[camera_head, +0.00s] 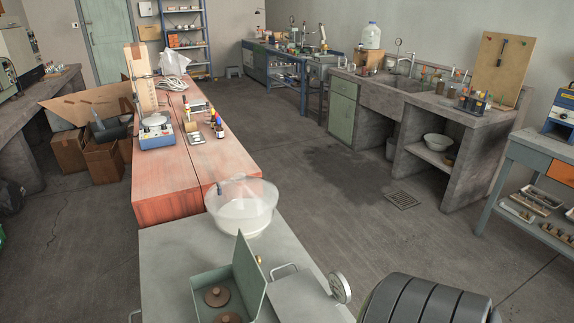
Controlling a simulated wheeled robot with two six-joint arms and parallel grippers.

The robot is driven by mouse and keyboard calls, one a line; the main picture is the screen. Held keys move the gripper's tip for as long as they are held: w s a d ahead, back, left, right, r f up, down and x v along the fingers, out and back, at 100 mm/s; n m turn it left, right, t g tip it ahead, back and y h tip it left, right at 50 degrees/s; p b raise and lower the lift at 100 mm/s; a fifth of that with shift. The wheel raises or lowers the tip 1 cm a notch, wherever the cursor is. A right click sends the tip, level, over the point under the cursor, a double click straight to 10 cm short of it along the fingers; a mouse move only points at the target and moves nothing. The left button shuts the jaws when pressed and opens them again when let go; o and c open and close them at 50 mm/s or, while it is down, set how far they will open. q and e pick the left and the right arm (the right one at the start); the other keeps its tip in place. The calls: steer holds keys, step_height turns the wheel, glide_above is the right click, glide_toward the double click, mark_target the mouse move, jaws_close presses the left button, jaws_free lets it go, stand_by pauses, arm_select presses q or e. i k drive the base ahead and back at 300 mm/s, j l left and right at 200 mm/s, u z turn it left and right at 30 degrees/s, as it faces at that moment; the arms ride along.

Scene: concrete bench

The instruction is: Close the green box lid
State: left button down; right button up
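The green box (196,287) sits at the near edge of the picture on a pale grey bench top, and its lower part is cut off by the frame. Its lid (250,277) is open and stands roughly upright along the box's right side. Round brown knobbed pieces (217,296) show inside the box.
A clear glass bowl-like vessel (241,210) stands just behind the box. A grey flat-topped item (300,297) and a round gauge (340,287) are close on the lid's right. A dark ribbed rounded form (425,302) fills the lower right. Bare bench top (170,262) lies left.

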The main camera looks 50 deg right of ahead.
mark_target(254, 282)
steer(key=k+l, duration=0.15)
steer(key=l, duration=0.2)
steer(key=k+l, duration=0.15)
steer(key=l, duration=0.25)
steer(key=k+l, duration=0.1)
steer(key=l, duration=0.25)
steer(key=k+l, duration=0.15)
steer(key=l, duration=0.2)
steer(key=k+l, duration=0.15)
steer(key=l, duration=0.25)
